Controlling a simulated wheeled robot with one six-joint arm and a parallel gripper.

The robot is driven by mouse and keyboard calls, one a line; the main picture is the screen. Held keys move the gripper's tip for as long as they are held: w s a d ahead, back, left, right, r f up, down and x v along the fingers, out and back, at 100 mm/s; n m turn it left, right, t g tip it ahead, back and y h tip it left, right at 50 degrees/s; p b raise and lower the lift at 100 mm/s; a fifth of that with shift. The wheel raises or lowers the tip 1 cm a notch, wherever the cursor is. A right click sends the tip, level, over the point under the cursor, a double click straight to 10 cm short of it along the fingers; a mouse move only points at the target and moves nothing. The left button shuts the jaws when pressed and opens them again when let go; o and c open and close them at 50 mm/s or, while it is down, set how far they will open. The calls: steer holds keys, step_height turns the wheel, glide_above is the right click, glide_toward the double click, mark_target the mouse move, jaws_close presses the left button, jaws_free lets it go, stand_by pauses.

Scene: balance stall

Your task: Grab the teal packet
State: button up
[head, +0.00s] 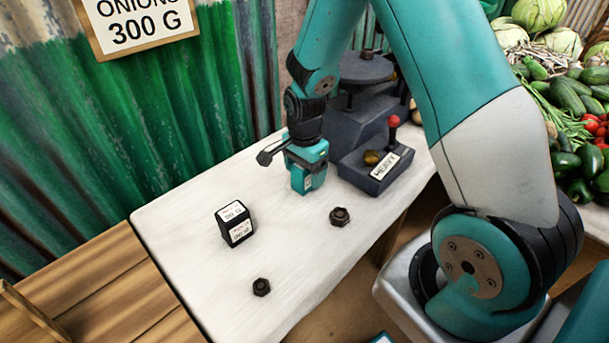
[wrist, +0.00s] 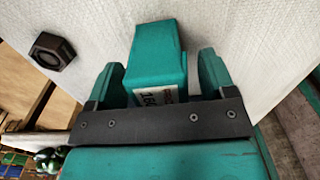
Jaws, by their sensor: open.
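In the head view my gripper (head: 306,165) points down over the white table beside the scale. There the packet and the fingers share the same teal colour and are hard to tell apart.
A black labelled block (head: 236,230) and two dark hex nuts (head: 340,216) (head: 261,287) are on the white table (head: 190,270). Vegetables (head: 575,90) are at the far right.

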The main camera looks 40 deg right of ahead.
steer(key=shift+f, duration=0.25)
steer(key=c, duration=1.1)
steer(key=shift+r, duration=0.15)
